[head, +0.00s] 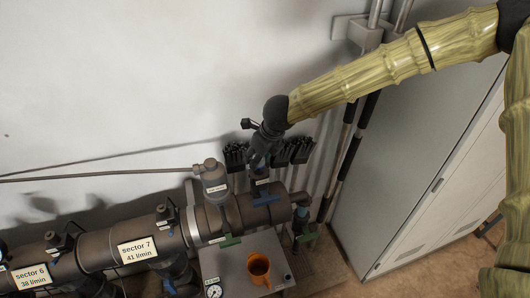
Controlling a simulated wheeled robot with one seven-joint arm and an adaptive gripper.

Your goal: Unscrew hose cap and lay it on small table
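My gripper (262,158) is dark and points down over the right end of the manifold pipe (265,212). It is at or just above a fitting with a blue lever (264,197) on top of that pipe. The hose cap cannot be made out; the gripper may hide it. The fingers are small and dark here, so I cannot tell whether they are open or shut on something.
A grey cylinder (215,183) rises from the pipe left of my gripper. Black brush-like items (300,150) hang on the wall behind. A tall grey cabinet (425,150) stands at right.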

